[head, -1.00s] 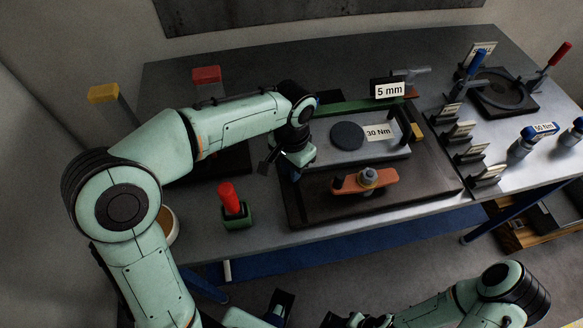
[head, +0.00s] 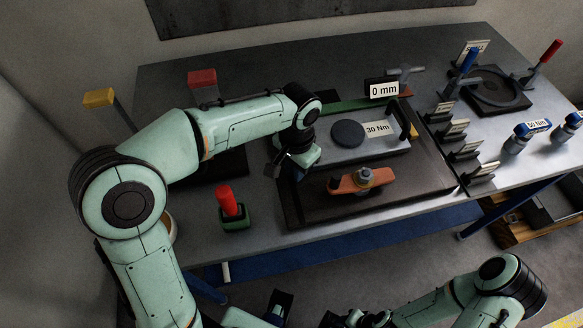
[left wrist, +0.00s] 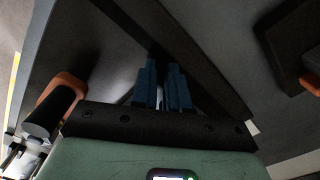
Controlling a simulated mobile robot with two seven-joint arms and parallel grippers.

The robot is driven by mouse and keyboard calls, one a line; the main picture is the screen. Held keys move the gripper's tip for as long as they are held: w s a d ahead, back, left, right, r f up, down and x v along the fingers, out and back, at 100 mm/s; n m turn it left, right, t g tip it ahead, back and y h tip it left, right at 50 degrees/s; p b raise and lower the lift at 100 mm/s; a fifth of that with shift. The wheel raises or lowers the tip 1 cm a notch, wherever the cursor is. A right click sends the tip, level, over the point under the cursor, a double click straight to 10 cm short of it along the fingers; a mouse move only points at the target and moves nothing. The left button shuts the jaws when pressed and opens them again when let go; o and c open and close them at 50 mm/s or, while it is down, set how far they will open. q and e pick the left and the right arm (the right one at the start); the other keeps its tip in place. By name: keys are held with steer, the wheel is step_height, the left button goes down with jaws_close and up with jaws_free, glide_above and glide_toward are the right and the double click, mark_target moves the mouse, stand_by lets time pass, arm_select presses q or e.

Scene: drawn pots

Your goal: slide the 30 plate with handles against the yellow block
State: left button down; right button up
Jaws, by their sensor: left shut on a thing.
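The grey plate (head: 335,153) labelled 30 Nm lies on the dark bed, with a round dark disc (head: 347,133) on top. Its right handle (head: 405,118) is dark and stands upright. The yellow block (head: 413,131) is at the plate's right edge; the two appear to touch. My left gripper (head: 298,174) is at the plate's left end, shut on its left handle, which is mostly hidden. Its blue fingers show in the left wrist view (left wrist: 163,85).
A display (head: 384,89) behind the plate reads 0 mm. An orange clamp piece (head: 362,181) sits on the bed (head: 420,178) in front. A red-handled tool in a green holder (head: 235,222) stands to the left. Several label stands (head: 452,131) line the right side.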

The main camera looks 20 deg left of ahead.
arm_select(q)
steer(key=shift+w+d+r, duration=0.2)
steer(key=shift+w+d, duration=0.35)
steer(key=shift+d, duration=0.25)
arm_select(e)
steer(key=shift+w+r, duration=0.15)
steer(key=shift+r, duration=0.1)
arm_select(q)
steer(key=c, duration=1.3)
jaws_free()
steer(key=shift+o, duration=0.2)
steer(key=shift+w+d+f, duration=0.1)
steer(key=shift+w+f, duration=0.05)
steer(key=shift+w, duration=0.05)
arm_select(e)
steer(key=shift+w, duration=0.15)
arm_select(q)
steer(key=shift+s, duration=0.15)
step_height(320, 180, up, 13)
steer(key=p, duration=0.3)
steer(key=shift+r, duration=0.2)
arm_select(e)
steer(key=r, duration=0.1)
steer(key=w+r, duration=0.1)
steer(key=shift+w+r, duration=0.1)
steer(key=shift+r, duration=0.3)
